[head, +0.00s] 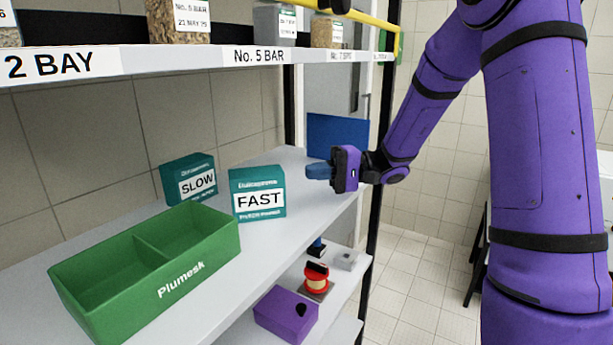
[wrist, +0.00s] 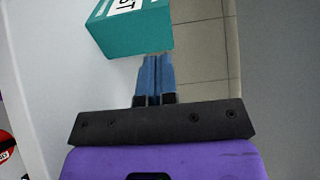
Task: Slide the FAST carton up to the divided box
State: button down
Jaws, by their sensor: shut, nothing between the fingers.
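The FAST carton (head: 258,181) is a teal box with a white label, upright on the grey shelf in the head view. The green divided box (head: 200,280) marked Plumesk stands on the same shelf, left of and nearer than the carton. A gap shows between them. My gripper (head: 308,171) is to the right of the carton, with its blue fingers shut and empty, pointing left towards it. In the wrist view the carton (wrist: 132,30) is just beyond the closed fingertips (wrist: 153,60). I cannot tell whether they touch it.
The SLOW carton (head: 189,178) stands behind the divided box, left of the FAST carton. A tiled wall (head: 90,140) closes the back. An upper shelf (head: 150,62) with jars hangs above.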

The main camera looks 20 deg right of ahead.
jog(key=s+d, duration=0.1)
jog(key=d, duration=0.7)
jog(key=shift+s, duration=0.25)
jog(key=shift+d, duration=0.1)
